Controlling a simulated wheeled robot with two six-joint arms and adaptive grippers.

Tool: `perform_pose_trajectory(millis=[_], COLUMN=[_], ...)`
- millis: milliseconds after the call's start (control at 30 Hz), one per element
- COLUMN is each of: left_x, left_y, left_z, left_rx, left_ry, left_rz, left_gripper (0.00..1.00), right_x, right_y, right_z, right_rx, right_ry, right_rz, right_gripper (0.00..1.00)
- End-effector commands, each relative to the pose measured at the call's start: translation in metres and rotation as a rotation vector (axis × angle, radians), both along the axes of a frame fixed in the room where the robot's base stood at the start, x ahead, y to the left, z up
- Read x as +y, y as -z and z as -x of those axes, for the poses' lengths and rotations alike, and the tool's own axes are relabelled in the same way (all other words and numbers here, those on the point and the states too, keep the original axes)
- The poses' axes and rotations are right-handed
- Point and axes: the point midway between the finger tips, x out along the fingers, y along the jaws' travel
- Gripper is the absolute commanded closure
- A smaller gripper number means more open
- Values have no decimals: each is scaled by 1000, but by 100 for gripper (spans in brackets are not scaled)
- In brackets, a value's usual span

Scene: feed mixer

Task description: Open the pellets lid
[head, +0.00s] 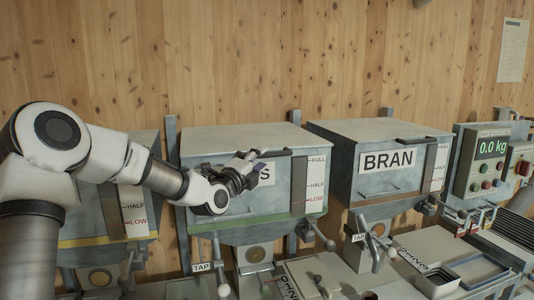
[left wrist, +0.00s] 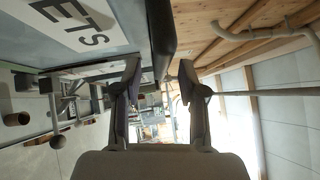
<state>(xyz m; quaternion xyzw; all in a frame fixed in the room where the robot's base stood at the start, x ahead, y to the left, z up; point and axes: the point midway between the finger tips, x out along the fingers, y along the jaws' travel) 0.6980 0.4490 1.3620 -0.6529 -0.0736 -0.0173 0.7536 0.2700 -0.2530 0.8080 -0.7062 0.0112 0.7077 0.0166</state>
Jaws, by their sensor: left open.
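The pellets bin is the middle one in the head view, its label (head: 267,173) mostly hidden behind my left gripper (head: 251,165), with only an "S" showing. Its grey lid (head: 235,137) lies flat and shut on top. In the left wrist view the label (left wrist: 76,20) reads "ETS". A dark handle bar (left wrist: 161,35) shows there just past and between the fingertips of my left gripper (left wrist: 160,70). That gripper is open, with a finger on either side of the bar's line; I cannot tell whether it touches. My right gripper is out of view.
The bran bin (head: 375,180) stands to the right, its lid (head: 375,130) shut. Another bin (head: 130,205) is at the left, partly behind my arm. Levers and taps stick out below the bins. A scale panel (head: 480,160) reads 0.0 kg.

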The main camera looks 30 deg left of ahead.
Motion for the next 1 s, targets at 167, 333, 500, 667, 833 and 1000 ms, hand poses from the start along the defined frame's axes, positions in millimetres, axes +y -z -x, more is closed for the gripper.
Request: perform_pose_trajectory(millis=[167,333,500,667,833,1000], left_x=[1,1,1,1,1,3], left_y=[-5,-3,-3,-3,-5,-20], left_z=[-26,-31,-31,-31,-32,-42], left_rx=[1,1,1,1,1,-1], left_ry=[0,2,2,2,2,0], left_rz=[-3,0,0,0,-1,-3], left_gripper=[59,59,80,100,100,100], right_x=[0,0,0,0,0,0], right_y=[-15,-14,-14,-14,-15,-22], right_z=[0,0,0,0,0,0], right_rx=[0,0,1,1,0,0], right_ry=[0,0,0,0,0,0], right_rz=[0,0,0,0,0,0], right_gripper=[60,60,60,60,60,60])
